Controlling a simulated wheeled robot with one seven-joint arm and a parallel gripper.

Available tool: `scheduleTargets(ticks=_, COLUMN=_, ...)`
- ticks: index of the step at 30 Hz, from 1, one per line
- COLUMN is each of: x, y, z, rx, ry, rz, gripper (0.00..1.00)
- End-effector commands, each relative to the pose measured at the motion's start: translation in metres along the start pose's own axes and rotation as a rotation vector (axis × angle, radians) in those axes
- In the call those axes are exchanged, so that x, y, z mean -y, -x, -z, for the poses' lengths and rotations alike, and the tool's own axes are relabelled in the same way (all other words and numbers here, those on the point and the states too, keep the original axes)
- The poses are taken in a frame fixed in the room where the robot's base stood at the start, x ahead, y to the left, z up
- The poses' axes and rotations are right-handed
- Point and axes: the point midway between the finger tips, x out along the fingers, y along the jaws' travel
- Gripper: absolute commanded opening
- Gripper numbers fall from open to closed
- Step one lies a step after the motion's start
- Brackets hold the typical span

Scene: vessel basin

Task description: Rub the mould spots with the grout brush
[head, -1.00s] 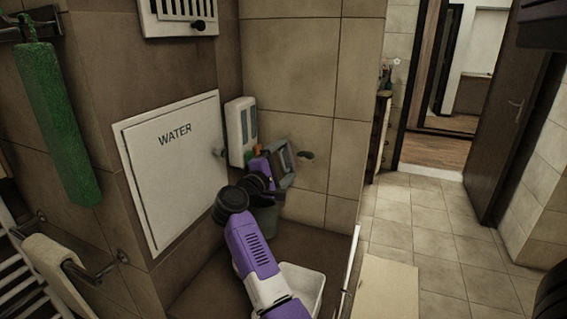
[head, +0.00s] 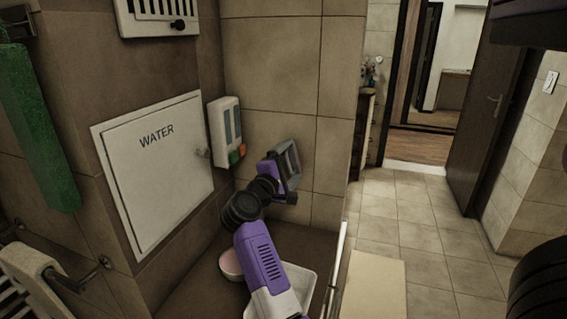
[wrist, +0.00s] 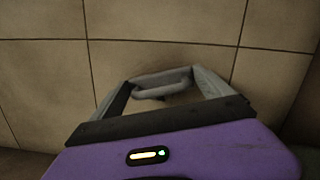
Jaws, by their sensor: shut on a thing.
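My gripper (head: 290,168) is near the beige tiled wall, right of the dispenser. In the wrist view its grey fingers (wrist: 165,90) close in around a short grey piece, which I take to be part of the grout brush (wrist: 160,88). Most of the brush is hidden behind the fingers and the gripper in the head view. The wall tiles with dark grout lines fill the wrist view just beyond the fingertips; contact cannot be told. I cannot make out clear mould spots; a faint darker patch may lie behind the fingertips.
A white dispenser (head: 225,133) with green and orange buttons hangs on the wall to the left. A white WATER panel (head: 158,175) is further left. Below are a pink bowl (head: 231,265) and a white tray (head: 308,282). Open floor (head: 420,225) lies right.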

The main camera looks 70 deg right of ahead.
Motion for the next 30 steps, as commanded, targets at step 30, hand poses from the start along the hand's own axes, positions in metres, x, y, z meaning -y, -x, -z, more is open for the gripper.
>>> scheduleTargets(ticks=30, x=0.009, y=0.003, z=0.029, rx=-0.002, ry=0.013, rz=0.005, gripper=0.58)
